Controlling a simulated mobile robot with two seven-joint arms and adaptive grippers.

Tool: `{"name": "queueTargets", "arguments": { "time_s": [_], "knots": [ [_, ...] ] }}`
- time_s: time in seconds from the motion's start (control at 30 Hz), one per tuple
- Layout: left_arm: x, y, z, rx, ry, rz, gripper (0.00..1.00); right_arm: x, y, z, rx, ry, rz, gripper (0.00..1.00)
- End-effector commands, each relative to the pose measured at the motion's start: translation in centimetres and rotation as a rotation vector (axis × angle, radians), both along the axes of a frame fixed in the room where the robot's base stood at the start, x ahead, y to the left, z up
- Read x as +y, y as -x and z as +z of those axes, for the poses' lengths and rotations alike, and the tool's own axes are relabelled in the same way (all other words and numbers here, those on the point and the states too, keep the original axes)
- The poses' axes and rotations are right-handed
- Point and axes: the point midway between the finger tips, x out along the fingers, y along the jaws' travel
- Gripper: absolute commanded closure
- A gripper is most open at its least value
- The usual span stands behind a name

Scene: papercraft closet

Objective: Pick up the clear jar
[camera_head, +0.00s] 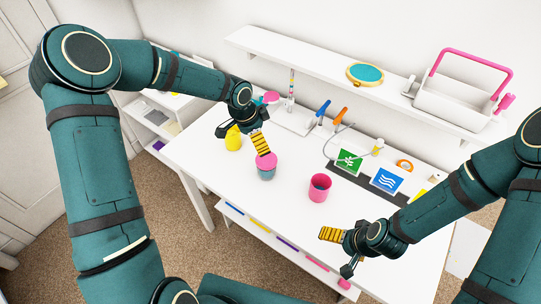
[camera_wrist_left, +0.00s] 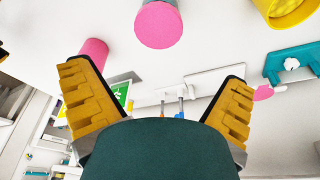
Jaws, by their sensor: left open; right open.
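The clear jar (camera_head: 266,173) stands upright on the white desk in the head view, with a pink lid and a see-through bluish body. In the left wrist view its round pink lid (camera_wrist_left: 158,26) shows at the top centre; most of its body is out of frame. My left gripper (camera_head: 243,137) is open and empty, its yellow-padded finger just above and behind the lid. In its wrist view the two fingers (camera_wrist_left: 155,80) are spread wide, with the jar beyond the tips. My right gripper (camera_head: 336,252) is open and empty near the desk's front edge.
A pink cup (camera_head: 319,188) stands right of the jar, and a yellow container (camera_head: 233,139) stands to its left. Green (camera_head: 348,162) and blue (camera_head: 387,180) cards stand at the back. A raised white shelf (camera_head: 330,62) holds a white caddy with a pink handle (camera_head: 470,52).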

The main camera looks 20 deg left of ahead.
Motion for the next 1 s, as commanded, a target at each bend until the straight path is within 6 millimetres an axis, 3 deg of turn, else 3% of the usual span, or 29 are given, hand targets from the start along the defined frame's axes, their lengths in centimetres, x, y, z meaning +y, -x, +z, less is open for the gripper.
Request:
{"name": "queueTargets", "arguments": {
  "time_s": [0.4, 0.73, 1.0],
  "knots": [
    [-1.5, -1.0, -6.6, 0.003, 0.002, 0.000, 0.00, 0.0, 0.0, -0.7, 0.001, 0.001, 0.000, 0.04],
    [-2.0, -1.3, -9.1, 0.003, 0.002, 0.001, 0.00, 0.0, 0.0, -0.8, 0.001, 0.002, 0.000, 0.04],
    [-2.5, -1.7, -12.7, 0.003, 0.002, 0.000, 0.00, 0.0, 0.0, -0.8, 0.001, 0.002, 0.000, 0.04]
  ]
}}
